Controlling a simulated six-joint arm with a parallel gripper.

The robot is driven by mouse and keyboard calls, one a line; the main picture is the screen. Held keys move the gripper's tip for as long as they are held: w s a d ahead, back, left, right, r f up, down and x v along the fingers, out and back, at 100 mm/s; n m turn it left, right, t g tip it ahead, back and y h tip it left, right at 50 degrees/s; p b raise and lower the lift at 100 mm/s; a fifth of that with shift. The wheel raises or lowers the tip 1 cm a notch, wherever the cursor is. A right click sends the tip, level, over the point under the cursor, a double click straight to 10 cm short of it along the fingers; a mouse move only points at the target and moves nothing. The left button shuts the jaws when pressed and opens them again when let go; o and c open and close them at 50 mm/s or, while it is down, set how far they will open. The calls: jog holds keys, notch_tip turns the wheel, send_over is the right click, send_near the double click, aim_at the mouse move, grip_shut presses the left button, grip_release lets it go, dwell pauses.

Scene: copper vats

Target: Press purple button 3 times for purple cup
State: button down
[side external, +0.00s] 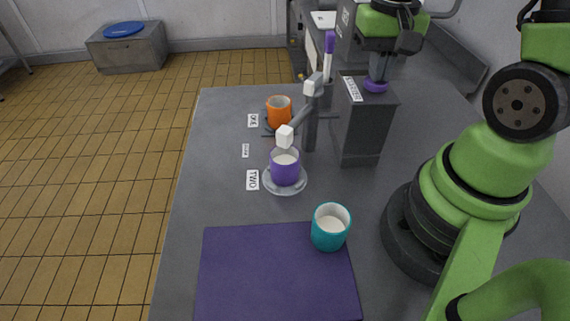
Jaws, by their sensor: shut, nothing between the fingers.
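The purple button (375,86) is on top of a dark grey box (362,130) at the right of the table. My gripper (378,72) is shut and points down right above the button. Its tips look at or very near the button; I cannot tell whether they touch it. The purple cup (285,172) stands upright on a clear saucer (300,186) under a white-tipped spout (285,136). White content shows inside the cup.
An orange cup (279,117) stands behind the purple one. A teal cup (330,231) with white content stands at the corner of a purple mat (270,280). Cards lie along the table's left side, one reading TWO (253,180). A purple-topped tap handle (329,45) rises beside the box.

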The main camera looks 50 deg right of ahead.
jog(key=shift+r, duration=2)
jog(key=shift+f, duration=0.15)
jog(key=shift+f, duration=1.85)
jog(key=shift+r, duration=2)
jog(key=shift+f, duration=0.1)
